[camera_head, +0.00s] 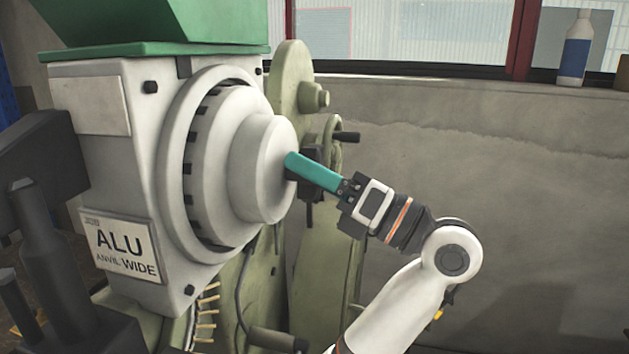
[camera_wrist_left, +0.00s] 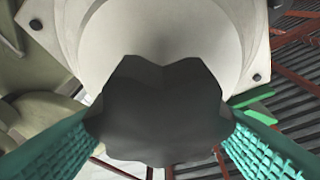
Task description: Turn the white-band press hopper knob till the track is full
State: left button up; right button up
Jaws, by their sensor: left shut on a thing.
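The press hopper (camera_head: 120,150) fills the left of the head view: a pale body with a green top and a large white round drum (camera_head: 240,165). Its plate (camera_head: 122,247) reads "ALU anvil wide". My left gripper (camera_head: 291,166) reaches in from the lower right, its teal fingers at the drum's front face. In the left wrist view, the fingers are shut on a dark lobed knob (camera_wrist_left: 155,105) in front of the white drum. A few brass rivets (camera_head: 206,313) show in the track below the hopper; the rest of the track is hidden. My right gripper is not in view.
A green press frame (camera_head: 292,85) with a small black handle (camera_head: 346,137) stands just behind the gripper. A cable with a dark grip (camera_head: 277,339) hangs below. A bottle (camera_head: 575,48) stands on the window ledge. The wall area to the right is clear.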

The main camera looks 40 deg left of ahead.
pick_arm(q)
jog(key=o, duration=1)
jog(key=shift+w+d+f+b, duration=0.15)
jog(key=shift+d+f+b, duration=0.1)
jog(key=shift+d+b, duration=0.1)
jog(key=b+v, duration=0.4)
jog(key=v, duration=0.7)
